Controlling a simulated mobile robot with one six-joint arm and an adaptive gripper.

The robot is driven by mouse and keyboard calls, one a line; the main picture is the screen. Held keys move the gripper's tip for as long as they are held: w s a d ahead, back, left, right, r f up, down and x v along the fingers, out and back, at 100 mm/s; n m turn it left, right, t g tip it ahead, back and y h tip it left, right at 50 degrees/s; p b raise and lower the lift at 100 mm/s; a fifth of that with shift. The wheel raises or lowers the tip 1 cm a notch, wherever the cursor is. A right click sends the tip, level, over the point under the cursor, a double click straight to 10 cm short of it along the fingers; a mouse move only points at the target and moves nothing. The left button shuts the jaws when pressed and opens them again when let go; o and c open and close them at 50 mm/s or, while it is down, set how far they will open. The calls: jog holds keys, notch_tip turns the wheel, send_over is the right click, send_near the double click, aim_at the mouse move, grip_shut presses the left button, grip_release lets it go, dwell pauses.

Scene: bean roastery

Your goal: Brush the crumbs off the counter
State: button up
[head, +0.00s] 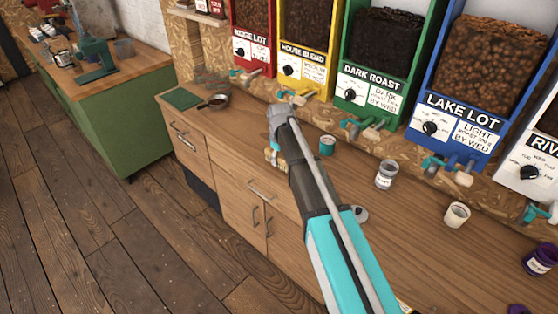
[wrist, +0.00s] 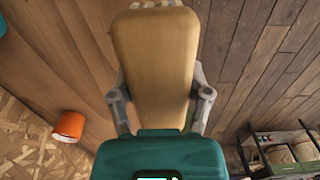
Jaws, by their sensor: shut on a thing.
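My gripper (wrist: 162,92) is shut on a tan, rounded block, apparently the brush (wrist: 155,50), with one finger on each side of it in the wrist view. In the head view my arm hides most of the gripper. A small pale yellowish piece (head: 275,158) shows just left of the arm near the counter's front edge; I cannot tell if it is part of the brush. The wooden counter (head: 390,235) runs below the dispensers. I cannot make out crumbs; my arm covers part of the countertop.
A teal tin (head: 327,145), a labelled jar (head: 386,175), a cream cup (head: 457,215) and a purple jar (head: 541,260) stand on the counter. A green mat (head: 183,99) and small pan (head: 215,101) lie at its far-left end. Bean dispensers (head: 460,110) line the back.

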jog(key=shift+w+d+f, duration=0.15)
jog(key=shift+w, duration=0.3)
